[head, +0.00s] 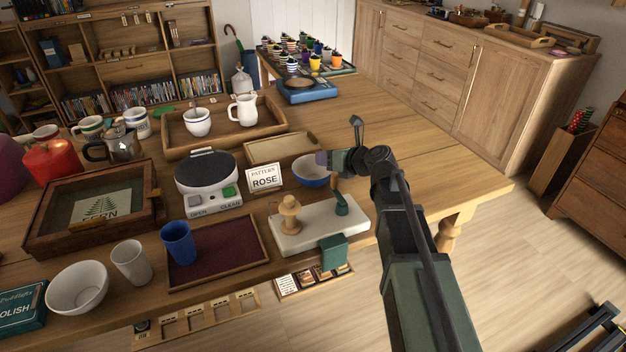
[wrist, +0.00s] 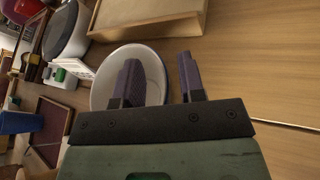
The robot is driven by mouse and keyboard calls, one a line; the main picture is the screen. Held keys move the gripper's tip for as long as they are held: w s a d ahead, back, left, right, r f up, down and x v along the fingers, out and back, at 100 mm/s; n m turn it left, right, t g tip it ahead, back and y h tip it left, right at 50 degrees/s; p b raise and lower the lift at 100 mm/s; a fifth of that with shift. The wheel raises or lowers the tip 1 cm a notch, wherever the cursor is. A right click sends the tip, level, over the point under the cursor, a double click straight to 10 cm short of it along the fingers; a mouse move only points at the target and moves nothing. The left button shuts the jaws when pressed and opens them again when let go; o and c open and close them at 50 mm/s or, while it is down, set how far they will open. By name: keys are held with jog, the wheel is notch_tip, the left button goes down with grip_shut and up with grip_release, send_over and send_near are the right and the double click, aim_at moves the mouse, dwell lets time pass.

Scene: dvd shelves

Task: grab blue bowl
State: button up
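The blue bowl (head: 312,178) stands on the wooden table, blue outside with a pale inside. In the wrist view its pale round inside (wrist: 150,64) lies under the fingers. My gripper (head: 326,160) is at the bowl's right side in the head view. In the wrist view my gripper (wrist: 158,62) is open and empty. One dark purple finger is over the bowl's inside, and the other is just outside its right rim. I cannot tell how far the fingertips are above the rim. My gripper hides part of the bowl.
A "ROSE" card (head: 265,178) stands left of the bowl. A shallow wooden tray (head: 252,158) is behind it. A white board (head: 290,241) with a wooden piece and a green piece lies in front. The table to the right (head: 440,165) is clear.

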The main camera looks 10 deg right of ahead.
grip_shut()
dwell(0.4)
notch_tip(320, 180, up, 20)
jog(key=p, duration=2)
